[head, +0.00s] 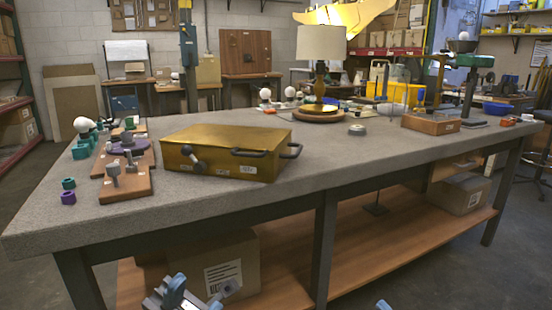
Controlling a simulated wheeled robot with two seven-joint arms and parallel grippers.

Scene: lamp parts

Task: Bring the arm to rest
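My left gripper (188,294) shows at the bottom edge, left of centre, as blue and grey parts cut off by the frame. It is low in front of the table, and nothing is seen held in it. Whether its fingers are open or shut is not clear. Only a small blue tip of my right arm (383,304) shows at the bottom edge, and I cannot make out its fingers. A lamp with a cream shade (321,43) and a yellowish stem stands upright on a round wooden base (319,116) on the table. Both arms are apart from it.
The long grey table (250,207) fills the middle. A brass-coloured box (222,165) with dark handles and a wooden board (126,186) with small parts stand on its left half. A wooden box (431,123) stands at right. Cardboard boxes (224,266) sit on the lower shelf.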

